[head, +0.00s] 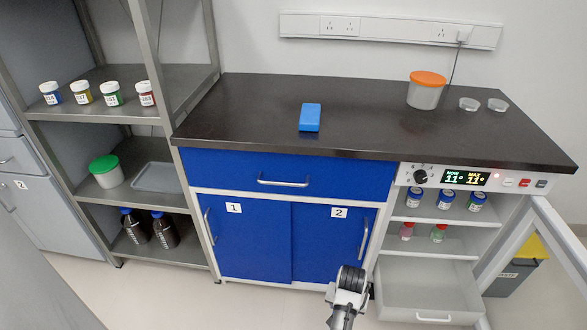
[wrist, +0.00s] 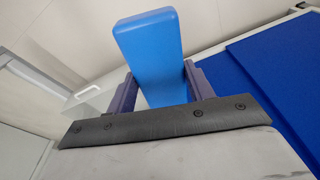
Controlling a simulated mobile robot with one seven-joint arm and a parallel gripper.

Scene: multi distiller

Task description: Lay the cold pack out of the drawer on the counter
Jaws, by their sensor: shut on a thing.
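A blue block-like pack (head: 310,117) lies on the dark counter (head: 240,115), near its middle. Another blue pack (wrist: 150,45) is between the two fingers of my gripper (wrist: 160,88) in the wrist view, and the gripper is shut on it. In the head view my gripper shows only as the black and grey wrist (head: 349,285) low in front of the blue cabinet; the held pack is hidden there. The pulled-out drawer (head: 420,305) at the bottom of the open fridge is to the right of my wrist; no pack shows in it.
The fridge door (head: 540,235) stands open at the right. An orange-lidded tub (head: 426,92) and two small clear dishes (head: 482,104) stand on the right of the counter. The counter's left part and front are clear. The blue top drawer (head: 285,170) is shut.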

